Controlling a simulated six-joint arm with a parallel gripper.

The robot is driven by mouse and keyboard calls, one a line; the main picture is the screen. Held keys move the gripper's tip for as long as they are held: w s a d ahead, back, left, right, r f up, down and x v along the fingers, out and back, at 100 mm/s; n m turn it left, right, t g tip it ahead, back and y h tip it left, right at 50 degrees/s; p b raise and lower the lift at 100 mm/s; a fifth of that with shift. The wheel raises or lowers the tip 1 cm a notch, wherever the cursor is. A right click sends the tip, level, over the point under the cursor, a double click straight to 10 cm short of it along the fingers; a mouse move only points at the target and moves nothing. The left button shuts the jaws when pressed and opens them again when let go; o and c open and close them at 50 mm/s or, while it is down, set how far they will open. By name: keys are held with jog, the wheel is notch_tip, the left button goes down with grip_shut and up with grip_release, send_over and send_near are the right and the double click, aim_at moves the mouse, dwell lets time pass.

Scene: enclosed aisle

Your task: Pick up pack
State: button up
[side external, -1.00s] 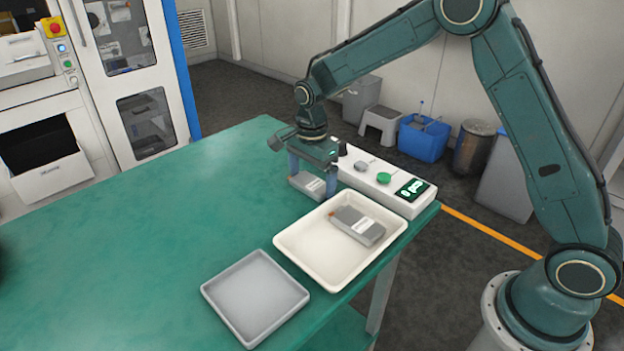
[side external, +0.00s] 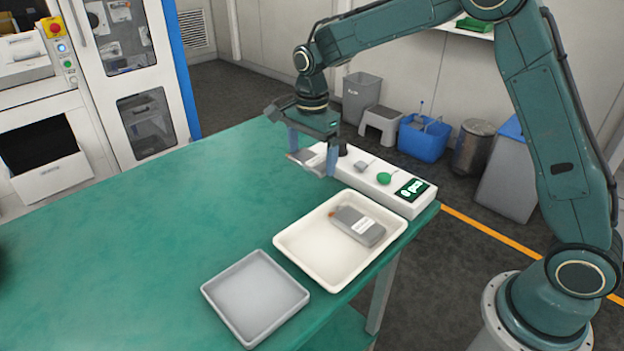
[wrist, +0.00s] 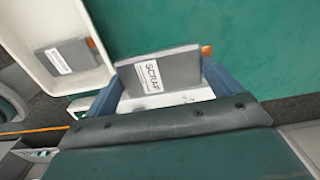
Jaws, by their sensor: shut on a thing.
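My gripper (side external: 314,159) is shut on a grey pack (side external: 306,157) and holds it above the green table, beside the white control box. In the wrist view the held pack (wrist: 158,72) has a white label reading "SCRAP" and an orange tip, and sits between the two blue fingers. A second grey pack (side external: 357,226) with a white label and an orange tip lies in the cream tray (side external: 300,262). It also shows at the upper left of the wrist view (wrist: 80,58).
An empty grey tray (side external: 255,297) sits at the table's front. The white control box (side external: 345,172), with knobs and a green display, stands along the right edge, close to my gripper.

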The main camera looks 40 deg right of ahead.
notch_tip(320, 180, up, 14)
jog(key=shift+f, duration=0.15)
jog(key=shift+f, duration=0.1)
dwell(0.7)
jog(key=n, duration=1)
send_over(324, 157)
notch_tip(324, 157, down, 8)
jog(key=shift+f, duration=0.1)
jog(key=shift+s+d+f+n, duration=0.2)
jog(key=shift+f+n, duration=0.3)
jog(key=shift+n, duration=0.25)
jog(key=shift+s+d+f+n, duration=0.15)
jog(key=shift+s+f+n, duration=0.05)
jog(key=shift+f+n, duration=0.45)
jog(key=shift+s+d+f+n, duration=0.2)
jog(key=shift+f+n, duration=0.2)
jog(key=shift+n, duration=0.4)
jog(key=shift+a, duration=0.1)
jog(key=s+a+r+n, duration=0.1)
jog(key=a+r+n, duration=0.1)
jog(key=a+r, duration=0.55)
jog(key=s+a+r+n, duration=0.1)
jog(key=a+r, duration=0.3)
jog(key=a, duration=0.6)
notch_tip(324, 157, down, 16)
jog(key=shift+s+r, duration=0.1)
jog(key=shift+r, duration=0.15)
